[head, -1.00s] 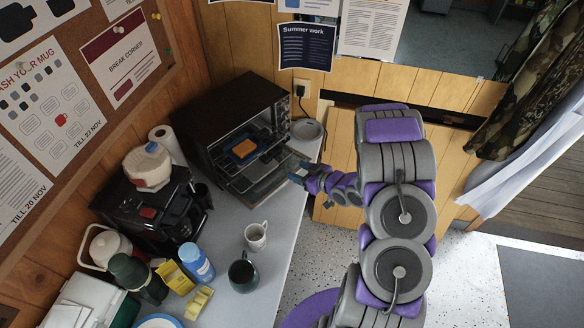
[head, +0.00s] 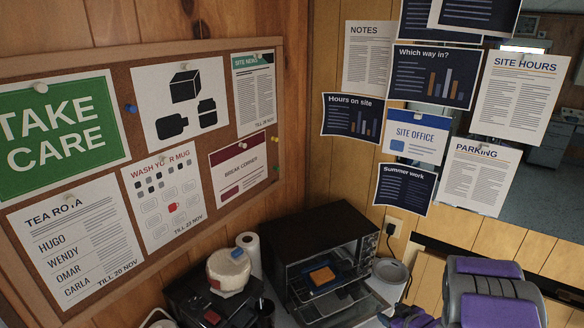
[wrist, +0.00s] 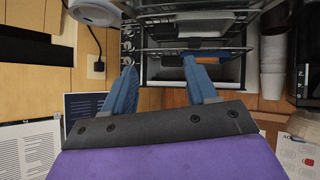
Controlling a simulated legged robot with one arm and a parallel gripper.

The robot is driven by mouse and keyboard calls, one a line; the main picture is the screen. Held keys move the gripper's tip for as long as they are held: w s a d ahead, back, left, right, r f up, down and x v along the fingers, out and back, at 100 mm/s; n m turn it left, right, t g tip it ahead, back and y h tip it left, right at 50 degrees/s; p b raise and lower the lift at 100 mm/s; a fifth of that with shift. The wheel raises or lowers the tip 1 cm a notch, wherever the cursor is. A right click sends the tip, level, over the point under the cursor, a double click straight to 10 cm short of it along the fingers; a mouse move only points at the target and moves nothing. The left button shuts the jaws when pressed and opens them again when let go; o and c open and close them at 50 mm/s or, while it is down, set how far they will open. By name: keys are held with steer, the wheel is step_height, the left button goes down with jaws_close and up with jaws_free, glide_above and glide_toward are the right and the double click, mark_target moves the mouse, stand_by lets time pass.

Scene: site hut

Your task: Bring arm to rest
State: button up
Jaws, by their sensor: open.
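My arm (head: 490,290) shows at the bottom right of the head view, grey and purple. Its gripper end is at the bottom edge, just right of the oven's lowered door, partly cut off. In the wrist view my gripper (wrist: 158,66) has two blue fingers spread apart with nothing between them. The fingers point toward the oven (wrist: 190,35), which appears upside down there. The black toaster oven (head: 318,235) stands open in the head view. An orange-brown slab (head: 322,276) on something blue lies on its rack.
A corkboard (head: 112,190) covers the left wall. Stacked cups (wrist: 272,65) show in the wrist view.

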steer(key=s+d+r+m+g+h+b, duration=0.1)
steer(key=s+r+m+g+h+b, duration=0.15)
steer(key=s+r+g+h, duration=0.6)
steer(key=s+a+r+g+y, duration=0.1)
steer(key=s+a+r+y, duration=0.1)
steer(key=s+a, duration=0.4)
steer(key=s+a+r+m+g+y, duration=0.1)
steer(key=s+a+r, duration=0.4)
steer(key=s, duration=0.9)
steer(key=s+a+r+m+g+y, duration=0.1)
steer(key=s+a+r+y, duration=0.2)
steer(key=s+a, duration=0.4)
steer(key=s+b, duration=0.1)
steer(key=s, duration=0.3)
steer(key=shift+r+g, duration=0.35)
